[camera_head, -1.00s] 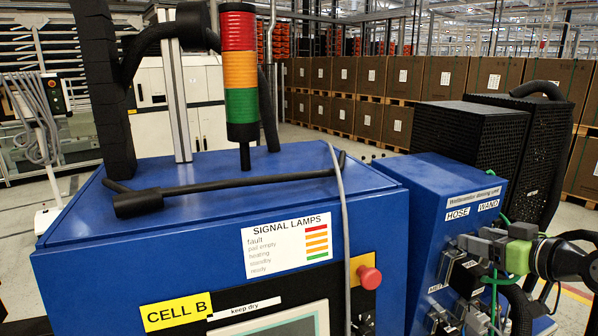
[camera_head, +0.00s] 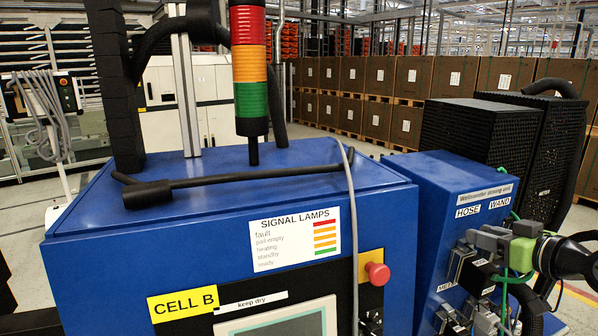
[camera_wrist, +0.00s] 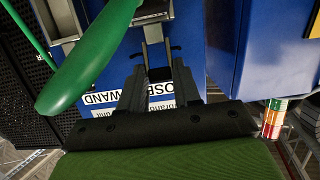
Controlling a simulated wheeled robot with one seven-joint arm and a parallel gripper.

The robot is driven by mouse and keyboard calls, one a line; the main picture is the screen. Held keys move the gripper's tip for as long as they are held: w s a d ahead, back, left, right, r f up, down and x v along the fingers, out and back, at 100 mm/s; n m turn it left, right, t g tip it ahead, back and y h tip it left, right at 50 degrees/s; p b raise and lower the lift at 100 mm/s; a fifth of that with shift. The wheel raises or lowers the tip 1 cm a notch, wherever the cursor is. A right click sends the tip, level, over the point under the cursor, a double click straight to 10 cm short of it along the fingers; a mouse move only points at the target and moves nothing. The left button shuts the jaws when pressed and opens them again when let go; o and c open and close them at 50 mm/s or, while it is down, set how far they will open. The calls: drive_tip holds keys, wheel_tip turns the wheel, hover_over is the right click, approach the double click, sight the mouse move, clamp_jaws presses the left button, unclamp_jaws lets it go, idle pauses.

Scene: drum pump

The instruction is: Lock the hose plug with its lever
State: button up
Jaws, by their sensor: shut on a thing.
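My gripper (camera_head: 484,240), with grey fingers and a green body, is at the front of the blue dosing unit (camera_head: 418,230), below its HOSE label (camera_head: 467,212). In the wrist view, the fingertips (camera_wrist: 158,80) are closed around a dark part that looks like the lever (camera_wrist: 158,72) of the hose plug. A metal bracket with side pins shows just beyond them. The black hose plug (camera_head: 461,266) sits at the socket under the HOSE label. Whether the lever is fully over cannot be told.
A second black connector (camera_head: 480,277) stands beside the plug. The larger blue cabinet (camera_head: 120,275) with a signal lamp (camera_head: 250,60) is to the left. Black mesh housings (camera_head: 465,135) stand behind the unit.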

drive_tip(key=shift+s+d+f+t+y+b, duration=0.1)
drive_tip(key=shift+s+f+t+y+b, duration=0.2)
drive_tip(key=shift+b, duration=0.65)
drive_tip(key=shift+w+f+t+b, duration=0.1)
drive_tip(key=shift+t+b, duration=0.3)
drive_tip(key=shift+b, duration=0.55)
drive_tip(key=shift+s+r, duration=0.1)
drive_tip(key=shift+s+d+f+t+y+b, duration=0.2)
drive_tip(key=shift+t+b, duration=0.3)
drive_tip(key=shift+b, duration=0.75)
drive_tip(key=shift+s+a+f+t+y+b, duration=0.1)
drive_tip(key=shift+f+t+b, duration=0.3)
drive_tip(key=shift+b, duration=0.8)
drive_tip(key=shift+r, duration=0.15)
drive_tip(key=o, duration=0.8)
drive_tip(key=shift+r, duration=0.1)
drive_tip(key=v, duration=0.3)
drive_tip(key=r+v, duration=0.1)
drive_tip(key=v, duration=0.2)
drive_tip(key=r+v, duration=0.1)
drive_tip(key=v, duration=0.3)
drive_tip(key=shift+r+p, duration=0.2)
drive_tip(key=shift+p, duration=0.15)
